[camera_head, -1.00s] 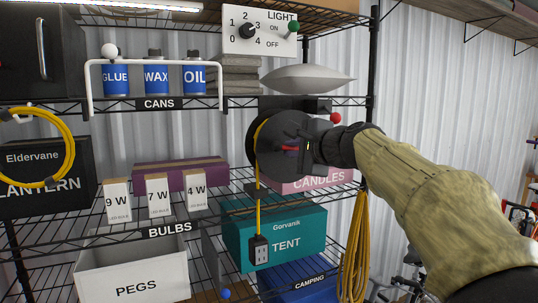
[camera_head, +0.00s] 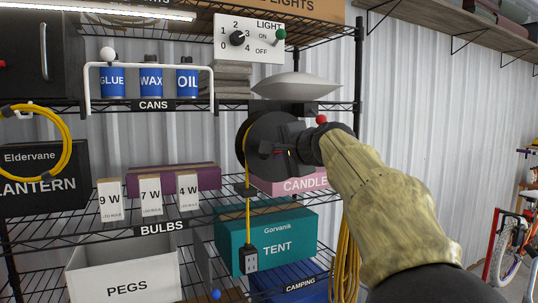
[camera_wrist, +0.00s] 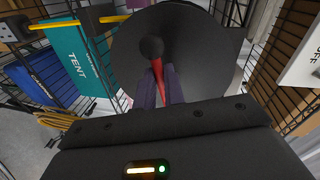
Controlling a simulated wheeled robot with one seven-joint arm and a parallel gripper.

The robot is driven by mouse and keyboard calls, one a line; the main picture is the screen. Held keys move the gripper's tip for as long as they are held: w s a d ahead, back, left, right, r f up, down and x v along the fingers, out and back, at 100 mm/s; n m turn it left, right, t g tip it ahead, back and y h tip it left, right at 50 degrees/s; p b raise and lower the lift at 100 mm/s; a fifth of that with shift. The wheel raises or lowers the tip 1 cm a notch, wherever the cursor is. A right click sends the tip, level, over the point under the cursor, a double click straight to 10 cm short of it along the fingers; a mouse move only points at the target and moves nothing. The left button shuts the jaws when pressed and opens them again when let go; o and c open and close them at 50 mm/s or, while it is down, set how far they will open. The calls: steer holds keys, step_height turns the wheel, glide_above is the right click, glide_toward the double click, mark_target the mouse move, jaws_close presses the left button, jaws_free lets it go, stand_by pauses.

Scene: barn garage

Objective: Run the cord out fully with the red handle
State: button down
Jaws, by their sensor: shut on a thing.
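The black cord reel (camera_head: 268,143) hangs under a shelf, in the middle of the head view; its disc also fills the top of the wrist view (camera_wrist: 205,50). My gripper (camera_head: 292,150) is at the face of the reel. In the wrist view my gripper (camera_wrist: 160,88) is shut on the red handle (camera_wrist: 158,80), next to a dark round knob at the disc. The yellow cord (camera_head: 247,205) hangs straight down from the reel's left side to a black and white socket end (camera_head: 249,260), in front of the teal tent box.
A teal tent box (camera_head: 285,240) and a pink candles box (camera_head: 292,186) sit below the reel. A red ball (camera_head: 321,119) is close above my wrist. The light panel (camera_head: 249,38) is above. Coiled yellow cord (camera_head: 345,262) hangs below my forearm.

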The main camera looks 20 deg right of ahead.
stand_by(0.4)
steer(key=c, duration=1.5)
jaws_free()
steer(key=shift+s, duration=0.1)
steer(key=b+v, duration=0.3)
steer(key=v, duration=1.4)
steer(key=shift+o, duration=0.2)
steer(key=shift+d, duration=0.15)
